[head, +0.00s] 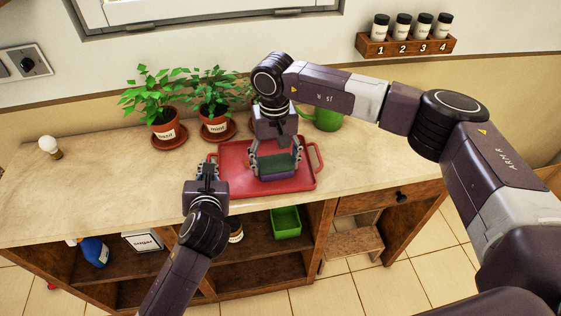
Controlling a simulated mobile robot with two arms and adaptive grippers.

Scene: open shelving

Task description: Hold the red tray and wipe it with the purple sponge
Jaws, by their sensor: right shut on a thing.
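The red tray (235,155) lies on the worktop, its right handle (318,157) in plain view. The sponge (280,175), purple below with a green top, is over the middle of the tray, low at its surface; I cannot tell if it touches. My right gripper (276,164) points down, shut on the sponge with a finger at each side. My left gripper (209,163) is at the tray's left end, where its body hides the left handle. Its fingertips are too hidden to show whether it grips the tray.
Potted plants (165,128) (216,124) stand behind the tray, with a green mug (326,117) behind its right side. A light bulb (50,147) is at the far left. Shelves below hold a green bin (286,221) and a blue bottle (94,251). The worktop right of the tray is clear.

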